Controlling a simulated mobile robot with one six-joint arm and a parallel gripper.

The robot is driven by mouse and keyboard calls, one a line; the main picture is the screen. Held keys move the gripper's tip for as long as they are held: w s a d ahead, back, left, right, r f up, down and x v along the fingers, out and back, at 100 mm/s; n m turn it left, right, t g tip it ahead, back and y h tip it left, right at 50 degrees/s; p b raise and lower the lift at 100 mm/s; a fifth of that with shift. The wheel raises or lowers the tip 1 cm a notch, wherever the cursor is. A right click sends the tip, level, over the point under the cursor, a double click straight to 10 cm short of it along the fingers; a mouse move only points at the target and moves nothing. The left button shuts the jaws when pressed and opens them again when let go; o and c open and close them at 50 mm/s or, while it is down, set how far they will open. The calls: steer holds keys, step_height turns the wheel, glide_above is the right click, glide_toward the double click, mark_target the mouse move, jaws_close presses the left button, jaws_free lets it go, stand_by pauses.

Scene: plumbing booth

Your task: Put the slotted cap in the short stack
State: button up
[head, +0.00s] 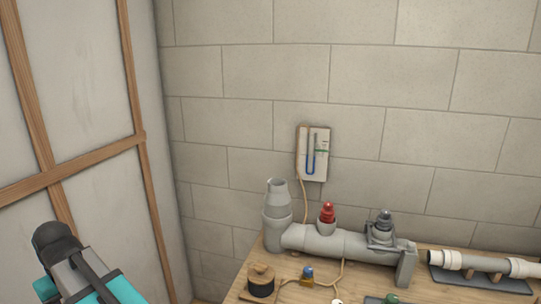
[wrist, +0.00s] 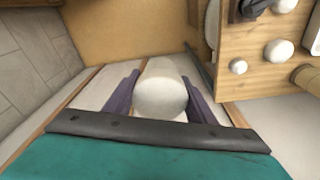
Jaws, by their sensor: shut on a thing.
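My gripper (wrist: 161,80) shows in the wrist view, its two purple fingers shut on a pale, round-ended piece (wrist: 160,97). No slots can be made out on it, so I cannot tell whether it is the slotted cap. In the head view a grey pipe run (head: 325,242) lies on the bench. A tall open-topped stack (head: 277,215) rises at its left end. A shorter branch in the middle carries a red cap (head: 327,212), and a branch at right carries a dark grey fitting (head: 383,222). My gripper is out of the head view.
A wooden bench (head: 250,289) holds a dark round pot (head: 261,281), a small blue-topped piece (head: 307,275) and a white pipe on a stand (head: 480,262). A gauge panel (head: 313,152) hangs on the block wall. A wood-framed partition (head: 85,160) stands at left.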

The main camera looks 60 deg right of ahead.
steer(key=w+d+r+m+p, duration=0.1)
steer(key=d+r+p, duration=0.25)
steer(key=d, duration=0.85)
steer(key=w+d+r+m+p, duration=0.15)
steer(key=d+r, duration=0.35)
steer(key=d, duration=0.7)
steer(key=d+r+m+p, duration=0.2)
steer(key=d+r+p, duration=0.2)
steer(key=d, duration=0.8)
steer(key=s+d+r+m+p, duration=0.1)
steer(key=s+d+r+p, duration=0.1)
steer(key=s+d, duration=0.4)
steer(key=s+d+r+m+p, duration=0.1)
steer(key=s+d+r, duration=0.4)
steer(key=d, duration=1.1)
steer(key=s+d+r+m+p, duration=0.1)
steer(key=s+d+r+p, duration=0.2)
steer(key=s+d, duration=0.4)
steer(key=d+r, duration=0.1)
steer(key=d, duration=0.3)
steer(key=shift+d+r+h+p, duration=0.15)
steer(key=shift+d+h+p, duration=0.15)
steer(key=shift+h+p, duration=0.1)
steer(key=shift+f, duration=0.3)
